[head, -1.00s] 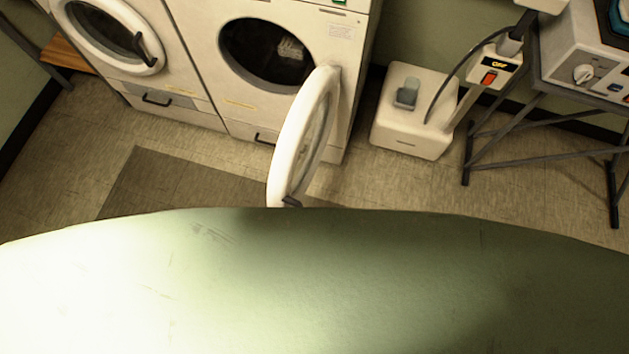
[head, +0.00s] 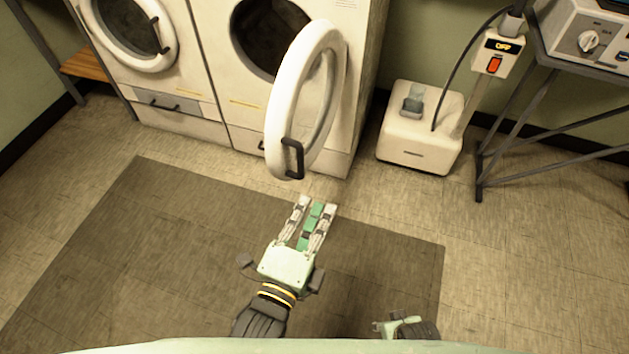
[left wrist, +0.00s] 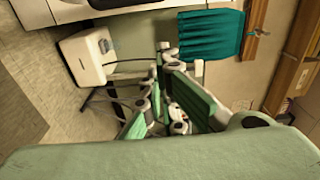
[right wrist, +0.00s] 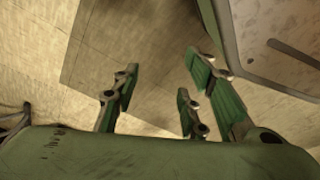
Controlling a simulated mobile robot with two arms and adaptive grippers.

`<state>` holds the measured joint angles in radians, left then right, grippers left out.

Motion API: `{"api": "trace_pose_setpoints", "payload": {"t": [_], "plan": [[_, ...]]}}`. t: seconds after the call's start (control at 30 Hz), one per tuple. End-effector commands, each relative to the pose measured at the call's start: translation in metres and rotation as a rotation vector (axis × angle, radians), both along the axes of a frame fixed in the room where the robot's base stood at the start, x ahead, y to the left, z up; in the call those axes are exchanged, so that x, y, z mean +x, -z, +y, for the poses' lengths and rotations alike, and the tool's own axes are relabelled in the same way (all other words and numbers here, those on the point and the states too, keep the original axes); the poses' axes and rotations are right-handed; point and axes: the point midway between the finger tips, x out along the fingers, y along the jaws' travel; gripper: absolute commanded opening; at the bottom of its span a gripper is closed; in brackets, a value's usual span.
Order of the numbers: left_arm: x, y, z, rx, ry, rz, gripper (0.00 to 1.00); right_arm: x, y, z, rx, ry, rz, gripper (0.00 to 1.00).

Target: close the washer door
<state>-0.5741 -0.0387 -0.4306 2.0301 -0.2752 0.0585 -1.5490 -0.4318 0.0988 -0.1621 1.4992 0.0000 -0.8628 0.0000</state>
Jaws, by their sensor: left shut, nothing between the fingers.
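The washer door (head: 277,118) is a white ring with a dark handle (head: 292,158). It stands wide open, swung out toward me from the right side of the washer (head: 232,90), whose dark drum opening (head: 262,40) is uncovered. My left gripper (head: 317,204) is shut and empty, just below and slightly right of the handle in the head view, apart from the door. Its green fingers also show in the left wrist view (left wrist: 165,95). My right gripper shows only partly at the bottom of the head view (head: 385,326). Its fingers are spread and empty in the right wrist view (right wrist: 155,80).
A second washer with its round door (head: 128,35) closed stands on the left. A white floor unit (head: 418,140) with a post and a metal-legged stand (head: 515,110) are on the right. A dark mat (head: 120,250) lies on the open floor in front.

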Motion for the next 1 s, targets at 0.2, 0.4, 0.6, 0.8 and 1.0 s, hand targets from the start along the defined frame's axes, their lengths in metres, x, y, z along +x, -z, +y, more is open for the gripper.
{"api": "trace_pose_setpoints", "payload": {"t": [0.2, 0.4, 0.6, 0.8, 1.0], "plan": [[0.041, -0.001, -0.016, -0.004, 0.0, -0.003, 0.0, 0.007, -0.011, 0.001, 0.001, 0.001, -0.008, 0.4], [0.08, 0.0, -0.031, -0.004, 0.001, 0.0, 0.0, 0.015, -0.026, 0.002, 0.002, 0.003, -0.018, 0.4], [0.098, 0.001, -0.01, 0.001, 0.001, 0.002, 0.0, 0.019, -0.034, 0.002, 0.002, 0.004, -0.021, 0.4], [0.105, 0.001, 0.0, -0.003, 0.002, 0.003, 0.0, 0.02, -0.038, 0.003, 0.002, 0.004, -0.022, 0.4], [0.106, 0.001, 0.001, -0.004, 0.001, 0.004, 0.0, 0.02, -0.039, 0.003, 0.002, 0.005, -0.021, 0.4]]}}
